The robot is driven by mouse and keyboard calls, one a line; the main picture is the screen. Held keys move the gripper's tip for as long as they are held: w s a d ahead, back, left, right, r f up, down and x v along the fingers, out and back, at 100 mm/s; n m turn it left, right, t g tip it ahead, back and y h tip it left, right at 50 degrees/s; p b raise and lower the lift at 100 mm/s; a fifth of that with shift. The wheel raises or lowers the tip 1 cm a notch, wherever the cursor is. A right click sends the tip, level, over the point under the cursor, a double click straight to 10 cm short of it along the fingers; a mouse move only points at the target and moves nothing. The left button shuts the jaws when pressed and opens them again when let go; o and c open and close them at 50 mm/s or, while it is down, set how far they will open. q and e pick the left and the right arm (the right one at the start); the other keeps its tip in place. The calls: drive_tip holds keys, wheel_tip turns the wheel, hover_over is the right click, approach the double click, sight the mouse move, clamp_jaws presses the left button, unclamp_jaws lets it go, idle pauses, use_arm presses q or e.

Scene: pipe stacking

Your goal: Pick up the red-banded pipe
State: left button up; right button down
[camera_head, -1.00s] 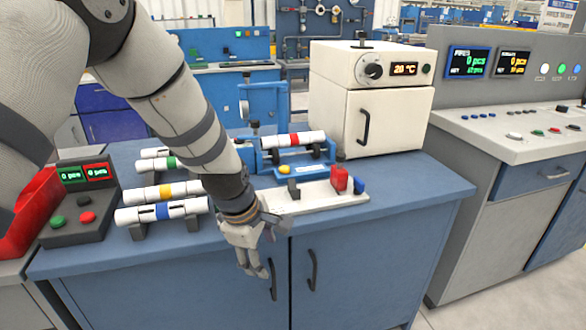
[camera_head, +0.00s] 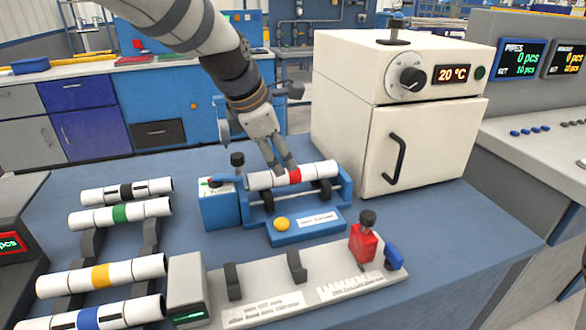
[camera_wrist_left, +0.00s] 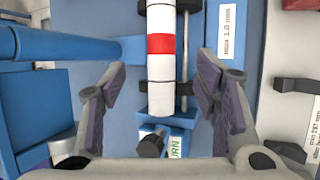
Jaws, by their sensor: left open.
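The red-banded pipe (camera_head: 318,171) is white with a red band and lies on the rollers of a blue fixture (camera_head: 199,207) in the middle of the table. In the left wrist view the pipe (camera_wrist_left: 161,67) runs upright through the upper middle, its near end between the fingers. My left gripper (camera_head: 281,170) is just above the pipe by the red band in the head view. In the left wrist view my left gripper (camera_wrist_left: 166,100) is open, with a finger on each side and clear gaps to the pipe. My right gripper is not in view.
Pipes with black (camera_head: 126,190), green (camera_head: 120,213), yellow (camera_head: 100,275) and blue (camera_head: 88,318) bands lie on a rack at left. A grey fixture (camera_head: 262,303) with a red clamp (camera_head: 363,245) stands in front. A white oven (camera_head: 430,125) stands close at right.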

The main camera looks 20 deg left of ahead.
sight(292, 172)
use_arm(q)
drive_tip(key=b+x, duration=0.1)
drive_tip(key=x, duration=0.8)
drive_tip(key=shift+s+d, duration=0.1)
drive_tip(key=shift+r, duration=0.1)
drive_tip(key=shift+c, duration=1.1)
clamp_jaws()
drive_tip(key=shift+r, duration=0.1)
